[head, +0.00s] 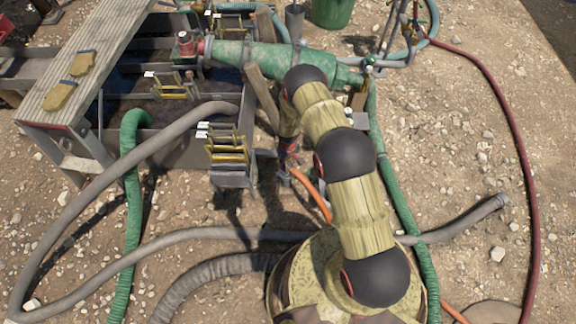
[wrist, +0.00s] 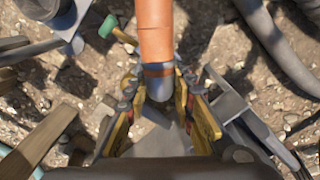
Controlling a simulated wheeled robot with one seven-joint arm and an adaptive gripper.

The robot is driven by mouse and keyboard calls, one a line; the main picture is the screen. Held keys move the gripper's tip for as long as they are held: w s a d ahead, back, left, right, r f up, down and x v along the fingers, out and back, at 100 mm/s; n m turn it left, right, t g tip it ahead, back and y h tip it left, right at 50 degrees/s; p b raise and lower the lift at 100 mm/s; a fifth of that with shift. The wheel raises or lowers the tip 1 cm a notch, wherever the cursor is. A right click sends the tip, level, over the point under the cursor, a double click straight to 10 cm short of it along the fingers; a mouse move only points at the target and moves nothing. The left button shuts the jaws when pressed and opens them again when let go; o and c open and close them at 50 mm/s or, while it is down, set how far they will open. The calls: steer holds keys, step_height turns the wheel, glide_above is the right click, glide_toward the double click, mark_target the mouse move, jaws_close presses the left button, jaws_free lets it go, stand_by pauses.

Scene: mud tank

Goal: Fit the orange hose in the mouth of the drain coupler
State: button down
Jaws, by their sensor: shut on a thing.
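The orange hose (wrist: 156,35) comes in from the top of the wrist view and ends in a grey tip with a dark band. My gripper (wrist: 160,97) has its yellow fingers on either side of that tip and is shut on the hose. In the head view the orange hose (head: 314,194) runs from below my gripper (head: 290,158) down behind my arm. My arm hides much of the grip there. A grey cylindrical fitting (wrist: 68,18) shows at the upper left of the wrist view, apart from the hose tip. I cannot tell whether it is the drain coupler.
A green pipe (head: 255,57) crosses behind my arm. Grey hose (head: 190,236), green hose (head: 133,190) and dark red hose (head: 512,120) lie about. Open gravel is at right.

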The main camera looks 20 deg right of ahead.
steer(key=shift+f, duration=0.45)
stand_by(0.3)
steer(key=c, duration=1.4)
jaws_free()
step_height(320, 180, up, 12)
steer(key=shift+f, duration=0.1)
